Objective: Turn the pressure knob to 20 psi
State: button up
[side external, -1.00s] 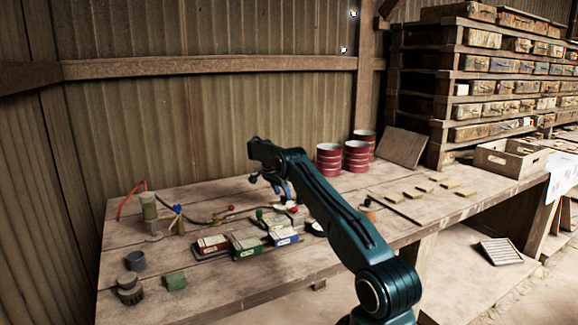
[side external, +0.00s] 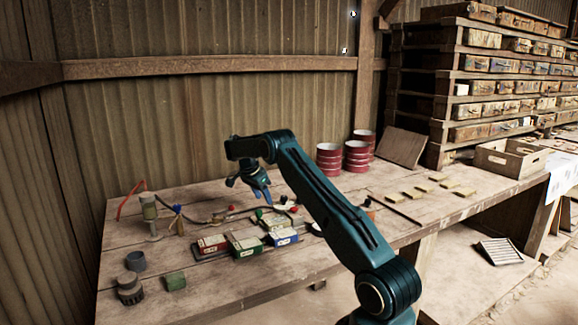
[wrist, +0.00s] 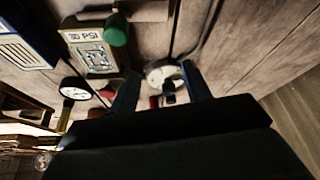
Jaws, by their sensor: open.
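My gripper (side external: 249,190) is open and empty, above the back middle of the bench. In the wrist view its two dark fingers (wrist: 160,76) stand apart, with a small dark knob (wrist: 169,92) and a pale round fitting (wrist: 160,72) showing between them. I cannot tell whether the fingers touch the knob or which knob sets the pressure. A box marked 30 PSI (wrist: 90,50) lies left of the fingers, beside a green knob (wrist: 116,30). A white-faced gauge (wrist: 75,88) is left of the fingers; its reading is too small to tell.
Red cans (side external: 329,157) stand behind to the right. A grey cup (side external: 136,261) and a green block (side external: 175,281) are at front left.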

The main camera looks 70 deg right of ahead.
jog(key=shift+w+a, duration=0.4)
jog(key=shift+a, duration=0.3)
jog(key=shift+w+a, duration=0.4)
jog(key=shift+a, duration=0.3)
